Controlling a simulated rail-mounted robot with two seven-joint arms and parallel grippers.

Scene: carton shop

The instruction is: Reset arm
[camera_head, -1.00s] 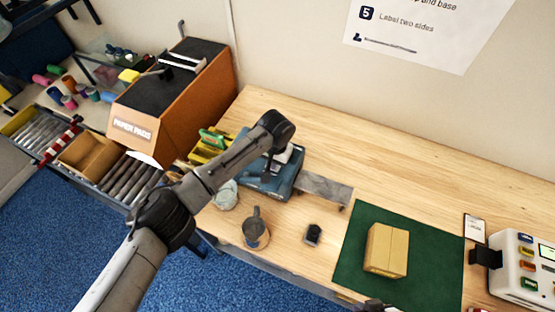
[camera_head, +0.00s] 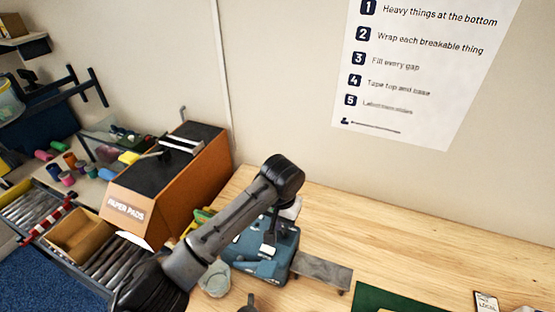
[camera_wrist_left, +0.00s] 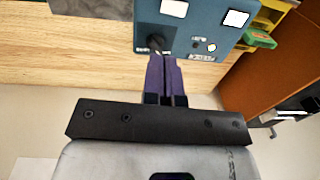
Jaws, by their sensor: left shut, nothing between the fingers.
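My left arm comes in from the lower left of the head view and bends down at the wrist over a blue machine (camera_head: 252,262). My left gripper (camera_head: 270,238) is partly hidden there, in front of the machine. In the left wrist view its purple fingers (camera_wrist_left: 160,62) are together with nothing between them. The blue machine (camera_wrist_left: 205,28) fills the top right of that view, with the fingertips close to its lower edge; I cannot tell whether they touch. My right gripper is not in view.
A grey metal strip (camera_head: 322,272) extends right of the machine. An orange paper-pads box (camera_head: 187,182) stands behind left. The wooden bench (camera_head: 420,245) is clear at the back right.

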